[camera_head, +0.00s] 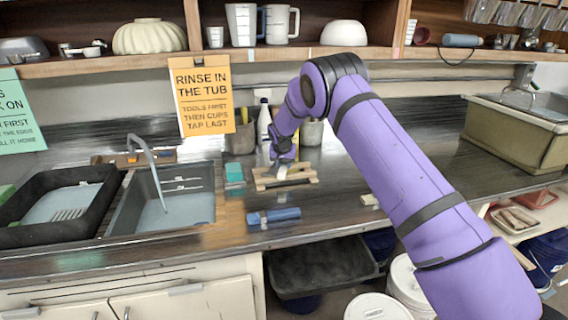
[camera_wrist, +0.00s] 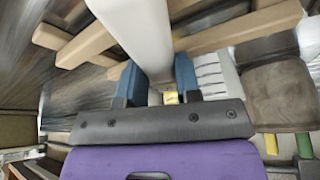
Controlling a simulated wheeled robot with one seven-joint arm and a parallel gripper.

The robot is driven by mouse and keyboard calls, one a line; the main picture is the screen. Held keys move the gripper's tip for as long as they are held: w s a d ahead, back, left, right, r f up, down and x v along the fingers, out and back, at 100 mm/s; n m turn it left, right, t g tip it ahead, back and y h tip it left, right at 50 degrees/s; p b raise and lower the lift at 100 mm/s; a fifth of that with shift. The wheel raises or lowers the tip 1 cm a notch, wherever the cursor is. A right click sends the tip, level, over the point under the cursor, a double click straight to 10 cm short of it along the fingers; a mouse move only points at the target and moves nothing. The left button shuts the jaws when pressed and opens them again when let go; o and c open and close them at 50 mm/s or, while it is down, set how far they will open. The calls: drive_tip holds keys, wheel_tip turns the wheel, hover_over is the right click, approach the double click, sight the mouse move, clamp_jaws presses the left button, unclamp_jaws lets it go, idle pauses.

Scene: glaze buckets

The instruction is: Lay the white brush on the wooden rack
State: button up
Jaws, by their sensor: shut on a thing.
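The wooden rack (camera_head: 300,182) lies on the dark counter right of the sink, and its pale slats (camera_wrist: 88,42) spread behind the fingers in the wrist view. My gripper (camera_head: 281,163) is right over the rack. In the wrist view my gripper (camera_wrist: 157,82) has its two blue fingers shut on the white brush (camera_wrist: 138,32). The brush's broad white body runs up out of the top of that view, across the slats. Whether the brush touches the rack cannot be told. In the head view the brush (camera_head: 281,173) is small and partly hidden by my gripper.
A blue cylindrical tool (camera_head: 274,215) lies in front of the rack, and a teal block (camera_head: 234,172) stands left of it. The sink (camera_head: 166,205) and a black tub (camera_head: 50,205) are further left. Containers stand close behind the rack. The counter to the right is mostly clear.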

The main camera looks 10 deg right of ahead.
drive_tip(key=shift+f, duration=0.4)
drive_tip(key=o, duration=1.1)
drive_tip(key=shift+c, duration=0.2)
drive_tip(key=v, duration=1)
drive_tip(key=shift+s+a+r, duration=0.1)
drive_tip(key=shift+s+r, duration=0.05)
drive_tip(key=shift+r, duration=0.2)
